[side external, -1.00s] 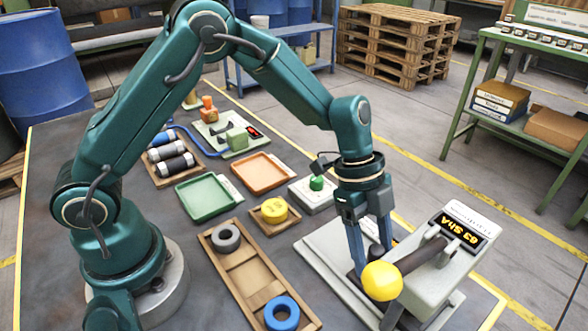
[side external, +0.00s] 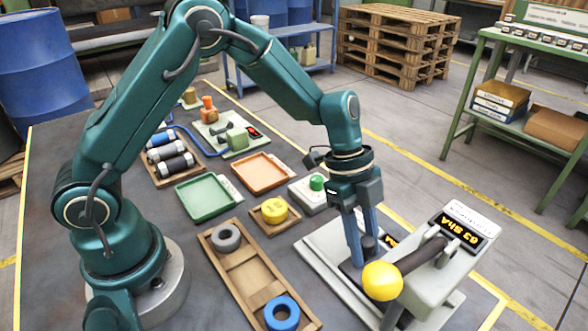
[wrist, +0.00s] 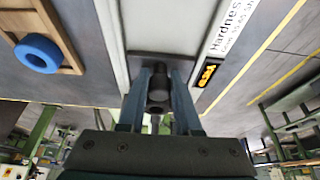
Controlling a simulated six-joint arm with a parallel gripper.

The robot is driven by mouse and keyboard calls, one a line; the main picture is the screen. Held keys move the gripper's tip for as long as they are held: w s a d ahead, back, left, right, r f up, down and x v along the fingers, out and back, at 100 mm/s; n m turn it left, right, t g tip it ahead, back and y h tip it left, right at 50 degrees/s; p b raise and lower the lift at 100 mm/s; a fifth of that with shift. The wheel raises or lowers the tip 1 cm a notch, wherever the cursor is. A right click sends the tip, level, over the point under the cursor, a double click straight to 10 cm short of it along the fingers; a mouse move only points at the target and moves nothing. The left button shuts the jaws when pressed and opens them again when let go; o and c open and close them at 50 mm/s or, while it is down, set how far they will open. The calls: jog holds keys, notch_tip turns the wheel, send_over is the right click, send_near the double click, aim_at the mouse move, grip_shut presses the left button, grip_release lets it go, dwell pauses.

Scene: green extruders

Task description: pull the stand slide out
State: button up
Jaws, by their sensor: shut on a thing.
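The pale grey tester stand (side external: 318,247) is at the front right, with a lit "63 ShA" display (side external: 464,232) and a yellow ball (side external: 382,281) on a dark lever. My gripper (side external: 366,250) points down beside the ball, at the stand's base. Its fingers (wrist: 160,80) are shut on a dark round knob (wrist: 158,88) at the slide; the knob partly shows in the side view (side external: 370,243). The slide's dark plate (wrist: 160,60) lies between pale walls. The ball and fingers hide part of the slide in the side view.
A wooden tray (side external: 247,270) with a grey ring (side external: 226,237) and a blue ring (side external: 281,313) lies left of the stand. Behind are a yellow piece (side external: 274,209) on a wooden block, a green button box (side external: 315,190), and green (side external: 205,196) and orange (side external: 261,171) trays.

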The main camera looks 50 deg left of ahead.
jog(key=shift+a, duration=3.9)
jog(key=o, duration=0.9)
jog(key=shift+o, duration=0.2)
notch_tip(320, 180, up, 9)
jog(key=shift+f, duration=0.2)
